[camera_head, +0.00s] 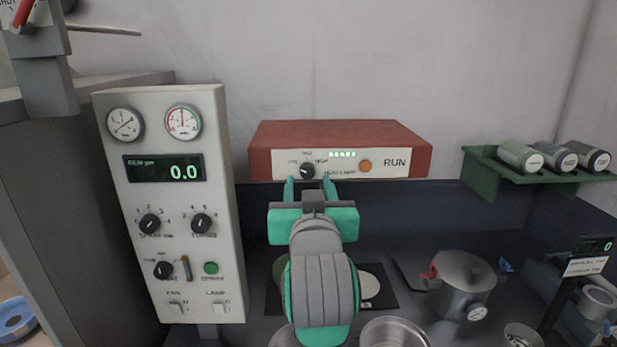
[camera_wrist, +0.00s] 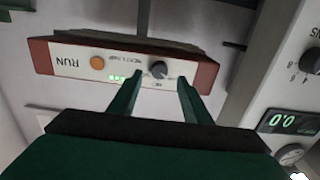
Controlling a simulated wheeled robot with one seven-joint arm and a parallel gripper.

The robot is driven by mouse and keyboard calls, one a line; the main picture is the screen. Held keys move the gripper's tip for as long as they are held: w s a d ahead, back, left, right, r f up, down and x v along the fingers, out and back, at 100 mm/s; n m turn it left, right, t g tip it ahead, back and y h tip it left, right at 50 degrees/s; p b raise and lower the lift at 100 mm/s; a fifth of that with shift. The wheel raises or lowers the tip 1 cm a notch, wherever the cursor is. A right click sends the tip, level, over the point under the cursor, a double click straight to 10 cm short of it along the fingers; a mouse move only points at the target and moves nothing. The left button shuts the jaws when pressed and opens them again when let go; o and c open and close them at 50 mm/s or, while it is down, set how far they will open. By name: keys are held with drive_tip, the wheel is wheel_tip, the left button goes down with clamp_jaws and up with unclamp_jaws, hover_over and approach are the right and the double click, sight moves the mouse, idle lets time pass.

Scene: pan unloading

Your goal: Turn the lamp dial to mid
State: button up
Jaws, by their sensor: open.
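The lamp dial (camera_head: 307,171) is a small black knob on the white front panel of a red-brown box (camera_head: 340,134). LOW, MID and HIGH are printed around it and HEAT LAMP beside it. Its white pointer looks turned toward the LOW side, but it is too small to be sure. My gripper (camera_head: 308,182) is open, its green fingers spread just in front of and below the dial. In the wrist view, upside down, the dial (camera_wrist: 159,69) lies between and just beyond the fingertips (camera_wrist: 157,82). I see no contact.
The box also has a lit green bar (camera_head: 342,154), an orange button (camera_head: 365,166) and a RUN label. A grey control panel (camera_head: 170,205) with gauges and knobs stands left. A lidded pot (camera_head: 461,283) sits right, and a green shelf (camera_head: 490,172) holds jars.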

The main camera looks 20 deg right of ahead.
sight(308, 173)
drive_tip(key=shift+x, duration=2.25)
drive_tip(key=c, duration=1)
